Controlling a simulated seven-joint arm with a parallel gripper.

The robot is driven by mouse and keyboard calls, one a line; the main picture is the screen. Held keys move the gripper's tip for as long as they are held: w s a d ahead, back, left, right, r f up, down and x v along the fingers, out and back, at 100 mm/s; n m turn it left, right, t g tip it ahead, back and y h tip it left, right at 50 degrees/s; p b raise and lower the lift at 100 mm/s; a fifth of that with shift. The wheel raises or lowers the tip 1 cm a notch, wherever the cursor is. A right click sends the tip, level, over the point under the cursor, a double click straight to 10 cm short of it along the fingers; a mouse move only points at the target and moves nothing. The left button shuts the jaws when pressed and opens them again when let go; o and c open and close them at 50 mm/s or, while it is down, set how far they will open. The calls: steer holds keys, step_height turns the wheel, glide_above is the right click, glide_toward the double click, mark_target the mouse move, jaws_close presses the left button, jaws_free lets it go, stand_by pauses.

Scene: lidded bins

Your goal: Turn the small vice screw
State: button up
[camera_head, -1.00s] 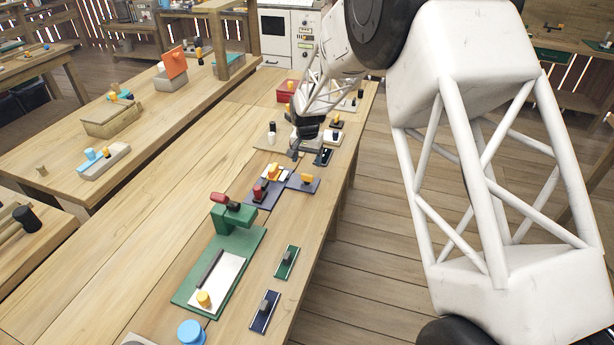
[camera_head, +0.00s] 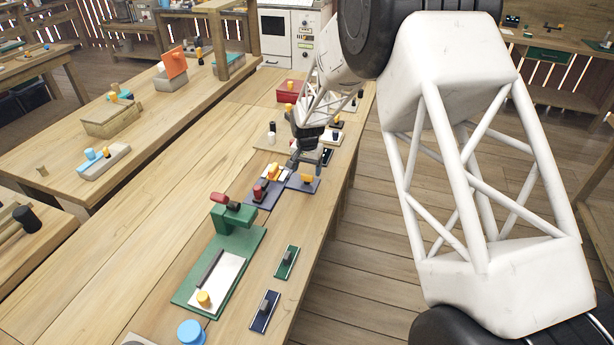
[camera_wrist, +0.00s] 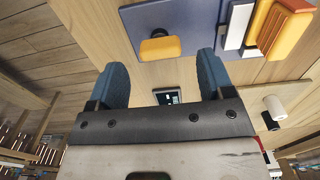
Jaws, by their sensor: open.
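My gripper (camera_head: 305,167) is over the far part of the long bench, close to a purple-blue fixture (camera_head: 260,197). In the wrist view its two blue-grey fingers (camera_wrist: 163,72) are spread wide, with nothing between them. A yellow knob (camera_head: 306,179) stands on the fixture's right-hand plate. In the wrist view this knob (camera_wrist: 160,48) shows beyond the fingertips, roughly between them and apart from them. The fixture also carries a red knob (camera_head: 258,191) and a yellow block (camera_head: 274,173). I cannot tell for certain which part is the small vice screw.
A green stand with a red handle (camera_head: 232,211) is nearer on the bench, beside small green (camera_head: 286,263) and blue (camera_head: 265,312) switch plates. A red box (camera_head: 290,92) stands at the far end. The bench's left side is largely clear.

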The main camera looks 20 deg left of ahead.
mark_target(307, 175)
steer(key=shift+f, duration=1.85)
steer(key=shift+c, duration=0.4)
steer(key=c, duration=0.8)
steer(key=shift+c, duration=0.2)
